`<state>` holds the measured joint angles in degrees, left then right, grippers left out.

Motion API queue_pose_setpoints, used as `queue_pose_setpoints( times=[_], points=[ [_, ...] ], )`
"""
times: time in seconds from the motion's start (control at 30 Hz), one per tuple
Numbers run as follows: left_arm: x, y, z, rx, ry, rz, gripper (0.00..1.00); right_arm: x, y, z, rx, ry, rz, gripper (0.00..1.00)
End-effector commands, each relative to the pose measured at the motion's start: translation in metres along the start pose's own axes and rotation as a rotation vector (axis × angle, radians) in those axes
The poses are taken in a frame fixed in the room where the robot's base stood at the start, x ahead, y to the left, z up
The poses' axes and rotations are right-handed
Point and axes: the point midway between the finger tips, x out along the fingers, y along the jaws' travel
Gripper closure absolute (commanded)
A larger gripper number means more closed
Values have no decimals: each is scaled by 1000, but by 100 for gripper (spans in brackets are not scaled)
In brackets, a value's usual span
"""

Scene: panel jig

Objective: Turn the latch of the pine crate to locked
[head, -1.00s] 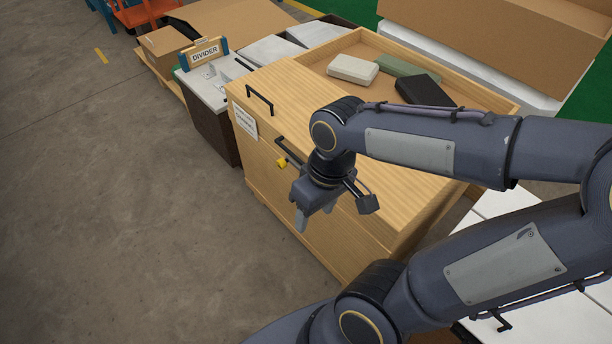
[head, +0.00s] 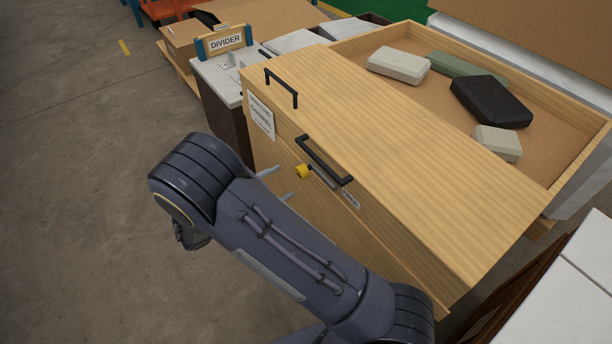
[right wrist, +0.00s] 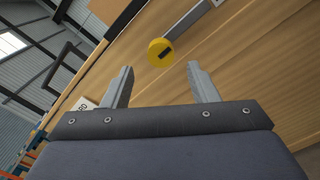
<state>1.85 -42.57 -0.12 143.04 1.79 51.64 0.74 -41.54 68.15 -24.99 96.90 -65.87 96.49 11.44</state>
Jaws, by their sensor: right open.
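The pine crate (head: 400,150) is a pale wooden box with black handles. Its latch has a round yellow knob (head: 303,171) on the front face, with a grey bar running from it below the lower handle. In the right wrist view the knob (right wrist: 160,52) bears a dark slot, and the grey bar (right wrist: 192,17) slants up to the right. My right gripper (head: 285,180) is open and empty, its fingers pointing at the front face. In the right wrist view the knob appears just beyond and between the fingertips, apparently untouched. My left gripper is out of view.
Black handles (head: 322,160) stick out close to the latch. A white paper label (head: 261,116) is on the crate front. An open tray section (head: 400,93) behind holds several blocks. A grey unit with a DIVIDER sign (head: 225,42) stands left. Floor at left is clear.

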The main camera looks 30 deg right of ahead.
Motion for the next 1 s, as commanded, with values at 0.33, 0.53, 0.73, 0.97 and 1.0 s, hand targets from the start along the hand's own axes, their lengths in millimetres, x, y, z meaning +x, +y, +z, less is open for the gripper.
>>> queue_pose_setpoints(
  times=[0.33,0.53,0.73,0.97,1.0],
  points=[
    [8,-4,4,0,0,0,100,55,-1,0,-1,-2,-7,46],
    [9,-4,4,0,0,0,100,70,-1,0,-1,0,-5,46],
    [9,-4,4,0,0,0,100,72,-1,1,-1,1,-5,46],
    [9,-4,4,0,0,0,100,72,-1,1,-1,1,-5,67],
    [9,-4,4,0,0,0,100,72,-1,1,-1,1,-5,73]
  ],
)
